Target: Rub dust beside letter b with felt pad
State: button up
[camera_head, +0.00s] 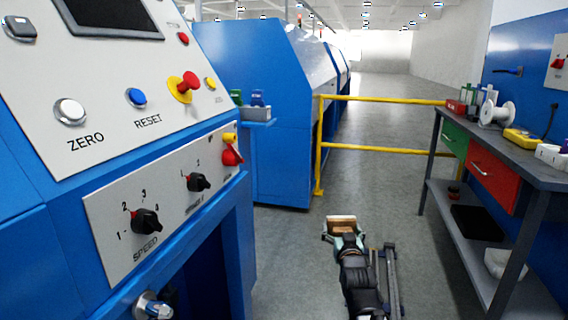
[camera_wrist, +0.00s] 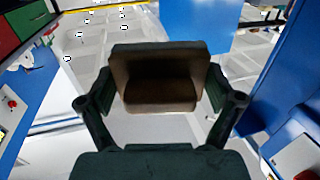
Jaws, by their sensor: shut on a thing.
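My gripper (camera_head: 342,238) is low in the middle of the head view, over the aisle floor. It is shut on a brown block with a pale front, which looks like the felt pad (camera_head: 341,221). In the wrist view the felt pad (camera_wrist: 158,90) sits between the two fingers of my gripper (camera_wrist: 160,92). The pad is apart from the machine. No dust and no letter b can be made out. The blue machine's white panel (camera_head: 100,90) at left carries the words ZERO, RESET and SPEED.
A yellow rail (camera_head: 385,98) crosses the aisle behind my gripper. A workbench (camera_head: 520,160) with a green and a red drawer stands at right, with a white spool (camera_head: 497,114) and other items on it. A second blue machine (camera_head: 270,110) stands behind. The aisle floor is clear.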

jog(key=shift+s+a+f, duration=0.15)
jog(key=shift+s+f, duration=0.05)
jog(key=shift+s, duration=0.05)
notch_tip(320, 180, up, 34)
jog(key=p, duration=3.4)
jog(key=shift+w, duration=0.1)
